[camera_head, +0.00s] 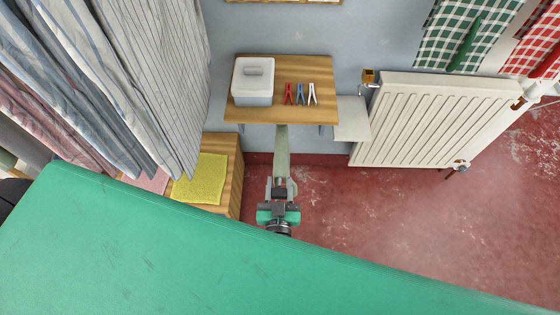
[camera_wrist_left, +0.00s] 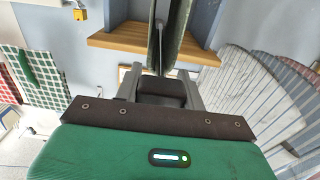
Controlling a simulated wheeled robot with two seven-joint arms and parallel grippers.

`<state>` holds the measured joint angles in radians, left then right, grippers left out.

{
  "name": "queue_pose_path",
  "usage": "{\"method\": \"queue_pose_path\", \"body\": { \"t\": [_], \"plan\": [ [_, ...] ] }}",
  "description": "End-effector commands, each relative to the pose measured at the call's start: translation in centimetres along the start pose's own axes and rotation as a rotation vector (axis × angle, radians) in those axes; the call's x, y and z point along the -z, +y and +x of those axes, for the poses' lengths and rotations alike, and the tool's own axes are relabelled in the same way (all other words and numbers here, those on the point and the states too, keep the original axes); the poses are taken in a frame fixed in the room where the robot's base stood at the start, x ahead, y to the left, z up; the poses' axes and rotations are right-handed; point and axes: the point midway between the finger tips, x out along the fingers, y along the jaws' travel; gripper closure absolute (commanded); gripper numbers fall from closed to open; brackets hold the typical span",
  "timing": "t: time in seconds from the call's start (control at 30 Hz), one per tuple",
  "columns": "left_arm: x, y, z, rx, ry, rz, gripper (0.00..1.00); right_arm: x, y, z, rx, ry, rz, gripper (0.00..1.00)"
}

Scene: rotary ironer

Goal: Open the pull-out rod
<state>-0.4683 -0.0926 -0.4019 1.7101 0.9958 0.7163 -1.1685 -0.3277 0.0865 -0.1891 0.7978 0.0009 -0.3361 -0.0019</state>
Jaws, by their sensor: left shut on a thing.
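The pull-out rod (camera_head: 282,150) is a pale green bar. In the head view it runs from under the front of the wooden wall shelf (camera_head: 270,115) toward me, down to my left gripper (camera_head: 281,186). The gripper's jaws are closed on the rod's near end. In the left wrist view the rod (camera_wrist_left: 173,36) rises from between the fingers of the gripper (camera_wrist_left: 163,74) toward the shelf's underside. The exact contact is partly hidden by the fingers. My right gripper is not in view.
A large green surface (camera_head: 200,250) fills the foreground. A yellow folded cloth (camera_head: 201,179) lies on wood at left, below hanging striped fabric (camera_head: 135,80). A white radiator (camera_head: 435,120) is at right; red floor (camera_head: 400,215) is open.

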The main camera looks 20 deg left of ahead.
Motion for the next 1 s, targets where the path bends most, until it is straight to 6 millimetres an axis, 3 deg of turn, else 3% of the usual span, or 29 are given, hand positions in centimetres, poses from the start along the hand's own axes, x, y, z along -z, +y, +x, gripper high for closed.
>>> {"method": "queue_pose_path", "body": {
  "t": [0.1,0.33,0.87,0.9,1.0],
  "plan": [
    [0.2,0.0,-3.1,-0.001,-0.008,0.002,1.0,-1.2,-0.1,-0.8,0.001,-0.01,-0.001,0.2],
    [0.0,0.0,-6.3,0.0,-0.004,0.001,1.0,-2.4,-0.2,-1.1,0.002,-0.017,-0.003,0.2],
    [-0.1,0.0,-7.2,0.0,-0.002,0.0,1.0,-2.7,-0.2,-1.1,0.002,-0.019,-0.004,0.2],
    [-0.1,0.0,-7.2,0.0,-0.002,0.0,0.52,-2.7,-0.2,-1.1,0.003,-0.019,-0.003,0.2],
    [-0.1,0.0,-7.2,0.0,-0.002,0.0,0.38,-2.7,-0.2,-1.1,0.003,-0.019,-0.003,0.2]
  ]
}}
